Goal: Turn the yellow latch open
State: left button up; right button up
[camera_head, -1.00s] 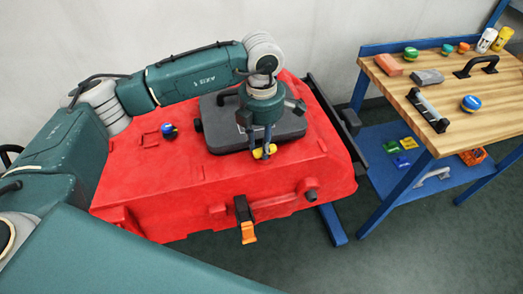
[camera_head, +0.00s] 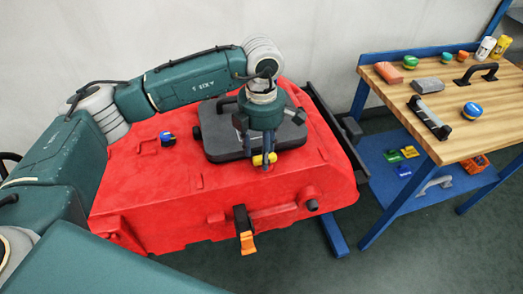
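The red tank (camera_head: 190,200) has a dark grey lid (camera_head: 222,142) on its top. The small yellow latch (camera_head: 257,160) is at the lid's front edge and lies roughly level. My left gripper (camera_head: 260,158) points down over the lid's front edge, its fingertips at the latch. One finger is at the latch's left end and the other crosses in front of its right part. I cannot tell if they press on it. My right gripper is not in view.
An orange-tipped black latch (camera_head: 247,243) hangs on the tank's front. A blue-topped knob (camera_head: 167,138) sits left of the lid. A wooden-topped bench (camera_head: 470,136) with several parts stands at right. The floor between is mostly clear.

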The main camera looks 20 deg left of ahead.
aim_at(261, 155)
pick_arm(q)
jog(key=shift+r, duration=0.2)
notch_tip(261, 155, up, 12)
jog(key=shift+f, duration=0.2)
dwell(0.3)
jog(key=shift+s+f, duration=0.1)
dwell(0.3)
